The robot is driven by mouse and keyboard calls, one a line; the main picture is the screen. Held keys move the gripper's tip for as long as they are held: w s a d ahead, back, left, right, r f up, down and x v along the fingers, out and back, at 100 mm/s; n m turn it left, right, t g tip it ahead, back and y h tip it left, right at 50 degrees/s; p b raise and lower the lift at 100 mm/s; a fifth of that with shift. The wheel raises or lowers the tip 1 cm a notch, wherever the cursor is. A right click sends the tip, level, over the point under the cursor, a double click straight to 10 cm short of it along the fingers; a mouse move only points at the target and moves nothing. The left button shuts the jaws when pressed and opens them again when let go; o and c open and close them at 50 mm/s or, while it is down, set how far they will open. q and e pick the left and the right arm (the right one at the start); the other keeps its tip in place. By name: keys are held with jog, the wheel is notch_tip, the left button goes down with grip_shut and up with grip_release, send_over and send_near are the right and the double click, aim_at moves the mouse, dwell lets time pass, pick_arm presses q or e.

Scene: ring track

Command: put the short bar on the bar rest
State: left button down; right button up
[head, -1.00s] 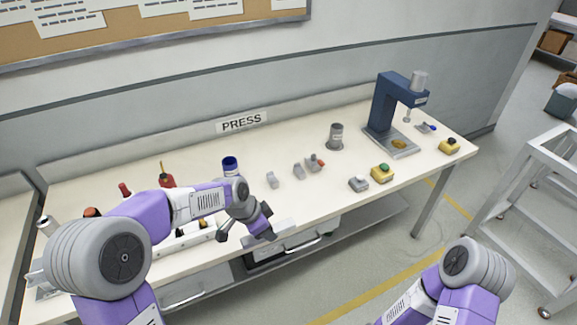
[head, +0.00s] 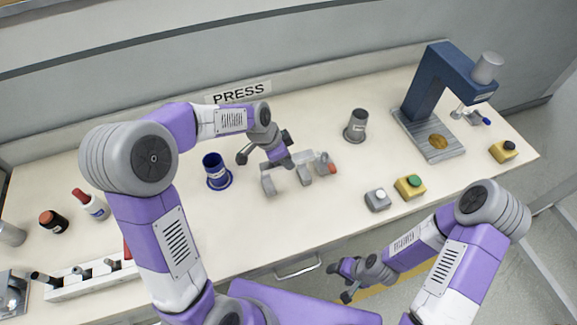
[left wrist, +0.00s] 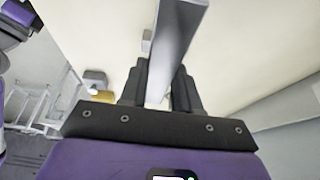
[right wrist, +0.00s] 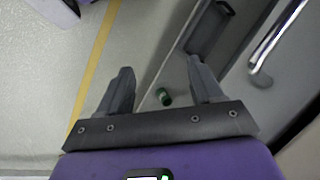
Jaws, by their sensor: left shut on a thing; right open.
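The short bar is a plain grey bar (left wrist: 178,40) that runs lengthwise between the fingers in the left wrist view. My left gripper (head: 286,161) is shut on it, over the bar rest. The bar rest shows as grey upright supports (head: 304,175) on the bench, with one more support (head: 268,186) to the left. In the head view the bar is mostly hidden by the gripper, close above or at the support tops; I cannot tell whether it touches them. My right gripper (head: 341,282) is open and empty in front of the bench, over the floor.
A red-tipped grey piece (head: 326,164) stands just right of the supports. A blue cup (head: 216,172) is to the left, a grey cylinder (head: 356,126) behind right. Button boxes (head: 409,187) and a blue press (head: 430,85) are further right. The bench front centre is clear.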

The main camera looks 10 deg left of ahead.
pick_arm(q)
jog(key=shift+s+f, duration=0.2)
jog(key=shift+f, duration=0.9)
jog(key=shift+w+f+b, duration=0.15)
jog(key=shift+f+b, duration=0.6)
jog(key=shift+f, duration=1.7)
jog(key=shift+f, duration=0.2)
jog(key=c, duration=0.8)
grip_release()
jog(key=shift+r, duration=0.15)
